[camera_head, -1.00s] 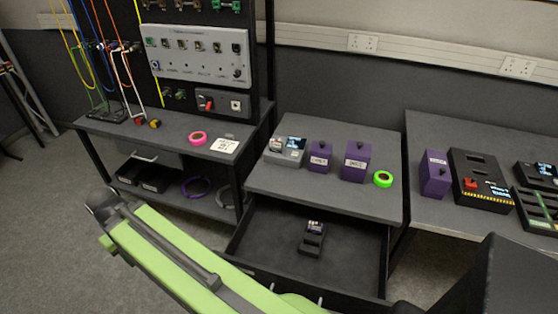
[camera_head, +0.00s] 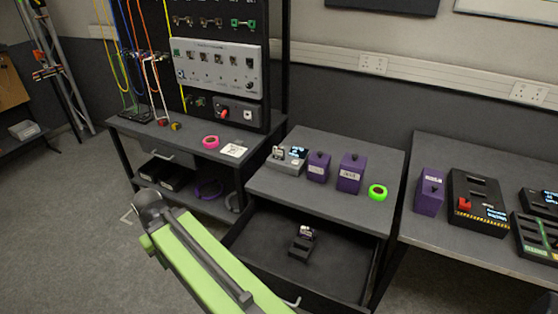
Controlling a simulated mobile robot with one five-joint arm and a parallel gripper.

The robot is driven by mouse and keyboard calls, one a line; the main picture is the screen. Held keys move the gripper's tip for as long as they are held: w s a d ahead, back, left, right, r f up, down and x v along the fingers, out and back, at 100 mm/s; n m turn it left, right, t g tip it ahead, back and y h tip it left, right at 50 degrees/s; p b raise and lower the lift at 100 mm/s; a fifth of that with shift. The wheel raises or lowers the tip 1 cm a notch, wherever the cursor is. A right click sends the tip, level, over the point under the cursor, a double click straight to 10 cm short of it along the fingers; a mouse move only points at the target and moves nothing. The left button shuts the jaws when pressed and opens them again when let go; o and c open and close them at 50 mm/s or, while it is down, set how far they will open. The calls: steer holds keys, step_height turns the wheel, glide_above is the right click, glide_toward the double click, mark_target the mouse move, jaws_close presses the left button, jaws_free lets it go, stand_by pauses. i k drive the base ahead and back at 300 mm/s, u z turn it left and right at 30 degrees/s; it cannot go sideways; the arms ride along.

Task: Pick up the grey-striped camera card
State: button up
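A small card-like piece (camera_head: 306,233) with a pale label stands in a dark holder (camera_head: 300,249) inside the open drawer (camera_head: 345,283). Another small pale card-like piece (camera_head: 279,152) stands at the left of a grey device with a lit screen (camera_head: 289,164) on the middle table. Both are too small to tell whether either has grey stripes. My green arm crosses the lower middle of the view, left of and in front of the drawer. My gripper is not in view, so whether it holds anything does not show.
Two purple boxes (camera_head: 318,167) (camera_head: 351,173) and a green tape roll (camera_head: 378,192) share the middle table. The right table holds a purple box (camera_head: 429,191) and a black device (camera_head: 477,203). A pink tape roll (camera_head: 211,142) lies on the left bench. The open drawer juts out over the floor.

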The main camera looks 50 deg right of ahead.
mark_target(278, 153)
steer(key=z, duration=0.05)
steer(key=i, duration=0.9)
steer(key=u, duration=0.05)
